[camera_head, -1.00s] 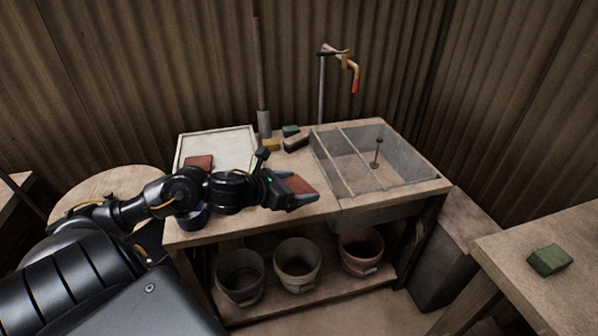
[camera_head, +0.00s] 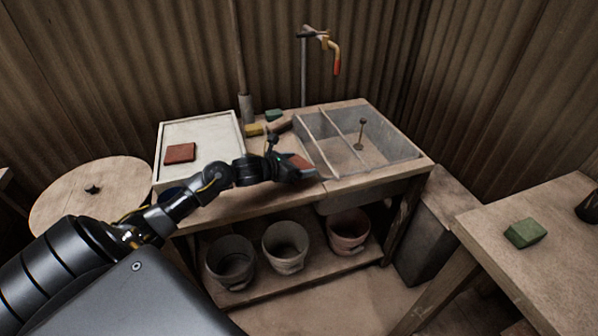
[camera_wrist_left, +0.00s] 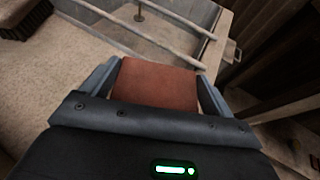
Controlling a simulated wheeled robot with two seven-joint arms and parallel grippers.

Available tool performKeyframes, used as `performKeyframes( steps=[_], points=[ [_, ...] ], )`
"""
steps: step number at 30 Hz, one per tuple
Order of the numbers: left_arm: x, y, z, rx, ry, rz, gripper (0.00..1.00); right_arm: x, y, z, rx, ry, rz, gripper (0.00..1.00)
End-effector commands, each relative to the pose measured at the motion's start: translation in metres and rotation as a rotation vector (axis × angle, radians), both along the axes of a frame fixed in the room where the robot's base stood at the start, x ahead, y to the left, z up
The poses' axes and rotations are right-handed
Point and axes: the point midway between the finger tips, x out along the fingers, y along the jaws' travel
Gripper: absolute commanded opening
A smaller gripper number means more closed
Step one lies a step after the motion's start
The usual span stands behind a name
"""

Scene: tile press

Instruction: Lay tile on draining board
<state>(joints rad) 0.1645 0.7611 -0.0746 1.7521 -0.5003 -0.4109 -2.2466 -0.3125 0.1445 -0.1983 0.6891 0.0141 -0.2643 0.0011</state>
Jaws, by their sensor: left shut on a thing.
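My left gripper (camera_head: 308,170) is shut on a reddish-brown tile (camera_head: 298,161), left of the sink and above the bench top. In the left wrist view the tile (camera_wrist_left: 157,84) sits between the two fingers (camera_wrist_left: 158,88), its flat face toward the camera. The draining board (camera_head: 226,152) is a pale rimmed board on the left of the bench. Another red tile (camera_head: 180,153) lies flat on its left part. My right gripper is not in view.
A grey sink (camera_head: 385,150) with rails across it fills the bench's right side. A brush (camera_head: 279,125), a yellow block (camera_head: 254,130) and a green block (camera_head: 273,115) lie behind my gripper. Buckets (camera_head: 284,246) stand below. A side table (camera_head: 540,262) holds another green block (camera_head: 525,232).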

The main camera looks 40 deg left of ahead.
Motion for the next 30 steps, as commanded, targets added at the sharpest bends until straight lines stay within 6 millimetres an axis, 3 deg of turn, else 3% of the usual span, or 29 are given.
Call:
performKeyframes(
  steps=[6,15,27,28,30],
  points=[
    [0.005,0.001,-0.004,-0.002,-0.003,-0.001,0.57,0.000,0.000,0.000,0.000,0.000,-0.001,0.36],
    [0.008,0.001,-0.037,-0.002,-0.002,-0.001,0.57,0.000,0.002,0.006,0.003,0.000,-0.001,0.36],
    [0.008,0.002,-0.041,0.000,-0.003,-0.001,0.57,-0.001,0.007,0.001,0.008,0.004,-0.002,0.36],
    [0.007,0.001,-0.042,0.000,-0.001,-0.001,0.88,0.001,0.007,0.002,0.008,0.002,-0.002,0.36],
    [0.007,0.001,-0.041,0.000,-0.001,-0.001,0.97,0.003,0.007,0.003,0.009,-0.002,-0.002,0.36]
  ],
)
